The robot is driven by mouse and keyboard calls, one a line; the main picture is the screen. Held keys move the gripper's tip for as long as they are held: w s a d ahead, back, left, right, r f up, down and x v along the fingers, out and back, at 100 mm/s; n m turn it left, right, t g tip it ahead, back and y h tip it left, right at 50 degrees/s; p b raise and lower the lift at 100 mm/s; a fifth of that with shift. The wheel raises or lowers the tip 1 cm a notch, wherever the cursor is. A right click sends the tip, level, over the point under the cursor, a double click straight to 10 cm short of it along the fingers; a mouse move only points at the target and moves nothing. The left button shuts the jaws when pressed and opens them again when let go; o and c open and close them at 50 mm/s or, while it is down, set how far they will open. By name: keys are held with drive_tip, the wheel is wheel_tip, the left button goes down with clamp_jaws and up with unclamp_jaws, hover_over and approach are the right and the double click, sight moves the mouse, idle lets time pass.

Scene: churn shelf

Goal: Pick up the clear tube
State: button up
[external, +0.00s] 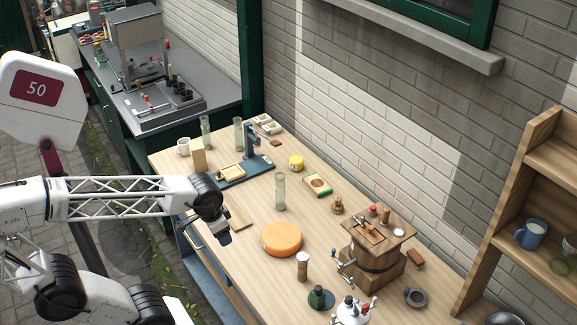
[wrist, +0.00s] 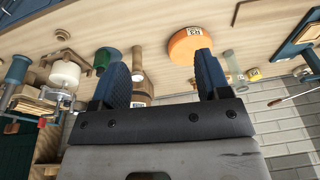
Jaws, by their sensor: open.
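A clear tube (external: 280,191) stands upright near the middle of the wooden table, behind the orange cheese wheel. A clear tube also shows in the wrist view (wrist: 230,62), beside the right finger. Two similar clear tubes stand at the back of the table, one by the blue stand (external: 238,134) and one farther left (external: 206,132). My gripper (external: 222,234) is over the table's left front edge, left of the cheese wheel and apart from the tube. In the wrist view its blue fingers (wrist: 163,72) are spread with nothing held between them.
A blue stand (external: 250,165) is behind. A brick wall bounds the table's back.

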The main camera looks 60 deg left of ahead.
drive_tip(key=w+a+f+m+g+y, duration=0.2)
drive_tip(key=w+a+m+y, duration=0.25)
drive_tip(key=w+a, duration=0.35)
drive_tip(key=m+t+y, duration=0.7)
drive_tip(key=m+y, duration=0.4)
drive_tip(key=m, duration=0.7)
hover_over(280, 192)
drive_tip(key=shift+n, duration=0.25)
drive_tip(key=f, duration=0.5)
drive_tip(key=shift+s+a+f, duration=0.2)
drive_tip(key=shift+s+a, duration=0.05)
drive_tip(key=shift+a, duration=0.1)
drive_tip(key=shift+w+f+m+t, duration=0.25)
drive_tip(key=shift+w+m+t, duration=0.25)
drive_tip(key=shift+w, duration=0.05)
drive_tip(key=shift+f, duration=0.1)
drive_tip(key=shift+f, duration=1.05)
drive_tip(key=shift+f, duration=0.1)
